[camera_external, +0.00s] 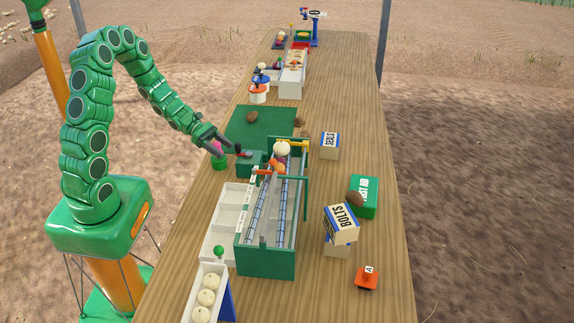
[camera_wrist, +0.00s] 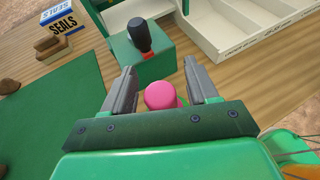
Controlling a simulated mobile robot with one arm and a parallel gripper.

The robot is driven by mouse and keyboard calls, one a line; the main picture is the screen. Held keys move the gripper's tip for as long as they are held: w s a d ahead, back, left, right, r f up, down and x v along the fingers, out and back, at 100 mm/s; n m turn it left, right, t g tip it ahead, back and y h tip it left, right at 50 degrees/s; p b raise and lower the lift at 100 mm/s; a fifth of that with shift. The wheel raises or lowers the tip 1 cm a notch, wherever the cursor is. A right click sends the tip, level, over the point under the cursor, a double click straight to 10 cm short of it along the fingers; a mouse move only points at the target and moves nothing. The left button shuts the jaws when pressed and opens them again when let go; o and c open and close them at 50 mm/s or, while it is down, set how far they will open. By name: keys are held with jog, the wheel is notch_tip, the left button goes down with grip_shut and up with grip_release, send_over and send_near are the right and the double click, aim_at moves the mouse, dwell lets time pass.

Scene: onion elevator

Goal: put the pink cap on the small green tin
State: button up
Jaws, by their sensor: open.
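The pink cap (camera_external: 215,147) shows just above the small green tin (camera_external: 219,164), near the left edge of the table beside my fingers. It appears to sit on top of the tin, but a finger partly covers the spot and I cannot tell how well it is seated. In the wrist view the pink cap (camera_wrist: 160,95) lies between my two grey fingers, with gaps on both sides. My gripper (camera_wrist: 160,82) is open around it; it also shows in the external view (camera_external: 229,151). The tin is mostly hidden in the wrist view.
A green box with a black-handled lever (camera_wrist: 150,65) stands just beyond my fingers. The green-framed onion elevator (camera_external: 266,261) and white trays (camera_external: 216,246) are close by. A green mat (camera_external: 270,119) and a SEALS box (camera_wrist: 61,22) lie near.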

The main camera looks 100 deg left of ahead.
aim_at(216, 142)
jog(key=shift+r, duration=0.1)
jog(key=shift+s+a+r, duration=0.15)
jog(key=shift+s, duration=0.05)
jog(key=shift+v, duration=3.5)
